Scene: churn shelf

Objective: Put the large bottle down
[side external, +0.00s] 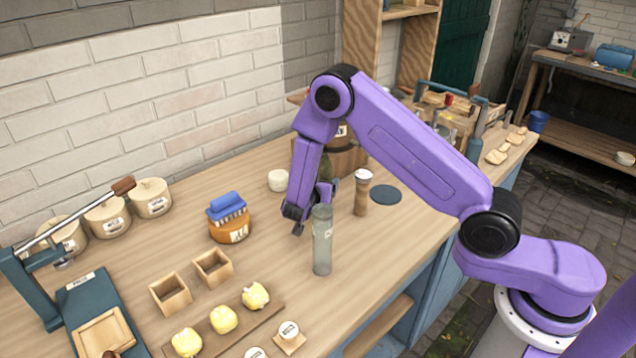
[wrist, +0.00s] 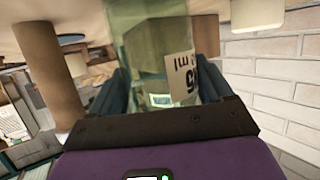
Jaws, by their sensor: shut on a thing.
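The large bottle (side external: 322,245) is a tall, pale green see-through bottle with a light label. In the side view it is upright at the middle of the bench, near the front edge. My gripper (side external: 311,212) is at its upper part, shut on it. In the wrist view the bottle (wrist: 150,40) fills the space between the two dark fingers (wrist: 160,92), its label facing right. I cannot tell whether its base touches the wooden bench top (side external: 270,290).
A brown bottle with a white cap (side external: 362,192) stands close by at the right, with a dark round mat (side external: 386,195) beyond it. Bench is clear around the base.

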